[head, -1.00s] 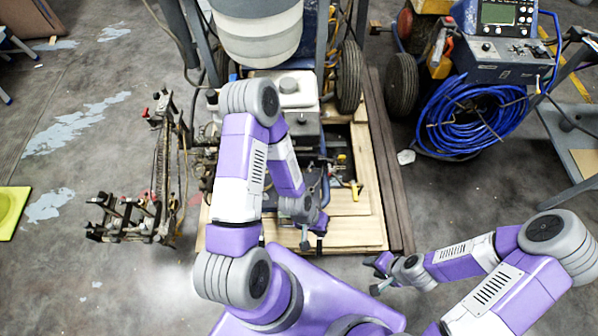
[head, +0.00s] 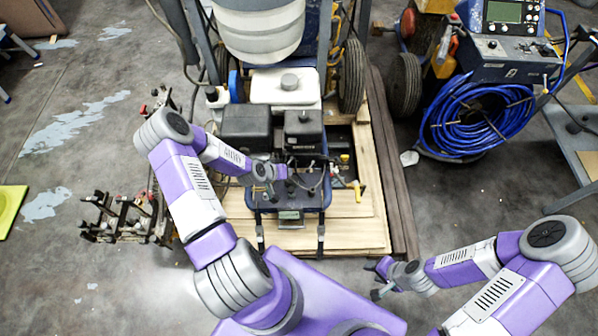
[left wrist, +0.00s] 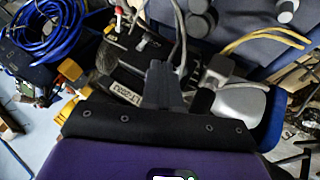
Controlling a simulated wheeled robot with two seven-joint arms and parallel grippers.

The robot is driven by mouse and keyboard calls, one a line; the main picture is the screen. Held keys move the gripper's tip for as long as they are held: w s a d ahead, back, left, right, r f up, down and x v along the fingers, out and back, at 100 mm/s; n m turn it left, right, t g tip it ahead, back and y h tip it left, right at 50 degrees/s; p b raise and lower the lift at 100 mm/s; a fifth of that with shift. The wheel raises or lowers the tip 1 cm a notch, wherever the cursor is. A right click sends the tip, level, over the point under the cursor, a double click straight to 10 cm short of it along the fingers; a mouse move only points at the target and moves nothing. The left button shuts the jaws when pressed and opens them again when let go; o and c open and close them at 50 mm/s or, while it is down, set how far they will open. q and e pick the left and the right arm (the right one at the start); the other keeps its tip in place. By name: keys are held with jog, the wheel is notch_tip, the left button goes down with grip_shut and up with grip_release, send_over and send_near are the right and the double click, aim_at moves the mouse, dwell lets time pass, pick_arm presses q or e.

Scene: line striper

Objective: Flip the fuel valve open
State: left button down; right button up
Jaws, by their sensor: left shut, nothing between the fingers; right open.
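The line striper's engine (head: 290,88) stands in the middle of the head view, with a white tank on top and dark boxes in front. I cannot clearly pick out the fuel valve; it is too small or hidden. My left gripper (head: 279,187) is shut and empty, over the front of the machine just below the dark boxes. In the left wrist view my left gripper (left wrist: 165,85) shows as shut dark fingers in front of engine parts, hoses and a dark labelled block (left wrist: 118,90). My right gripper (head: 376,279) is open and empty, low over the floor at right.
A yellow-handled part (head: 357,188) sits right of my left gripper. A wooden pallet (head: 350,235) lies under the machine. A blue hose coil (head: 480,120) stands at right, a metal rack (head: 125,217) at left. Floor between pallet and hose coil is mostly clear.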

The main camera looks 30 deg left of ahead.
pick_arm(q)
jog(key=shift+f, duration=0.1)
jog(key=b+x, duration=0.3)
jog(key=x, duration=0.6)
jog(key=shift+w+f, duration=0.3)
jog(key=shift+d, duration=0.2)
jog(key=shift+d+n+y, duration=0.2)
jog(key=shift+n+y, duration=0.1)
jog(key=shift+s, duration=0.1)
